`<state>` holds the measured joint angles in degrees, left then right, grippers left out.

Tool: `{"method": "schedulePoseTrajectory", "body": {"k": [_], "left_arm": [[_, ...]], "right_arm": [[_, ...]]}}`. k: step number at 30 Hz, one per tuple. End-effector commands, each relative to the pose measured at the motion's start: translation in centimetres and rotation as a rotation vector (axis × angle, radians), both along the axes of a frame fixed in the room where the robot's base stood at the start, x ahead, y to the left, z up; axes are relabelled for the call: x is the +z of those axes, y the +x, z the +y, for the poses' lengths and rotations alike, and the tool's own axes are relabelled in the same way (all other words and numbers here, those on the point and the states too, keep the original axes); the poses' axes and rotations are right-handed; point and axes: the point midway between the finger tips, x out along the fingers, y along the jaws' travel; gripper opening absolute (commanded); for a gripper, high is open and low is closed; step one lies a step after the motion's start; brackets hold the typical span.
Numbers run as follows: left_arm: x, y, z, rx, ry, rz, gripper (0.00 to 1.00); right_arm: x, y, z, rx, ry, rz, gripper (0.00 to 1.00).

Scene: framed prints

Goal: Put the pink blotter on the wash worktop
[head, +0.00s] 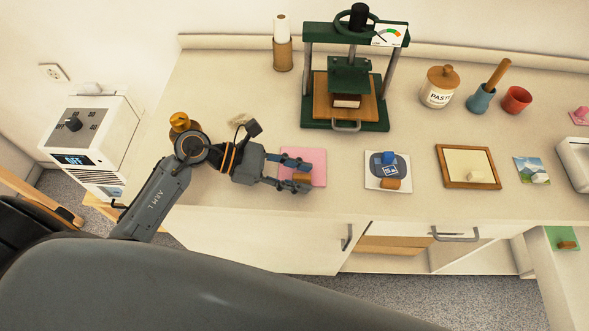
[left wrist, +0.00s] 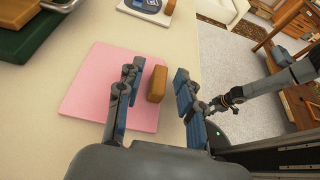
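The pink blotter (head: 316,158) is a flat pink square with a wooden block handle (head: 303,178), lying on the cream worktop (head: 235,85). My left gripper (head: 300,175) is over the blotter, its fingers on either side of the handle. In the left wrist view, the blotter (left wrist: 85,92) lies under the open left gripper (left wrist: 159,75). The handle (left wrist: 157,84) stands between the fingers, nearer the left-hand one, with a clear gap to the other. My other arm (left wrist: 270,87) shows there at the right; its gripper is not clear. I cannot tell which surface is the wash worktop.
A green press (head: 347,75) stands behind the blotter. A tile with a blue print (head: 373,173), a wooden frame (head: 440,168) and a small picture (head: 532,170) lie to the right. A white basin-like item (head: 575,155) is at the right edge. A green blotter (head: 560,235) lies lower right.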

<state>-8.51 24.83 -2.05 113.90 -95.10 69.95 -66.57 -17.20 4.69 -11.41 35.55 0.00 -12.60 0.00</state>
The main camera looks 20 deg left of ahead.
Motion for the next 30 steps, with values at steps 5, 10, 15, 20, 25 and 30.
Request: {"method": "schedulePoseTrajectory", "body": {"k": [5,10,15,20,25,30], "left_arm": [[0.3,-0.3,0.9,0.001,0.003,0.0,0.37],[1.4,-1.2,4.0,-0.001,0.007,0.0,0.37],[2.9,-2.1,7.3,0.001,0.005,0.0,0.37],[4.1,-2.8,9.4,0.001,0.003,0.0,0.37],[4.7,-3.1,10.5,-0.001,0.001,0.001,0.37],[4.9,-3.1,10.6,-0.001,-0.001,-0.001,0.37]], "right_arm": [[-0.1,0.0,0.0,0.0,0.0,0.0,0.33],[-1.3,0.0,0.0,-0.001,0.0,0.0,0.33],[-2.3,0.0,0.0,0.0,0.0,0.0,0.33],[-2.9,0.0,0.1,-0.001,0.001,0.0,0.33],[-3.1,0.0,0.1,0.0,0.001,0.0,0.33],[-3.1,0.0,0.2,-0.001,0.003,0.001,0.33]]}}
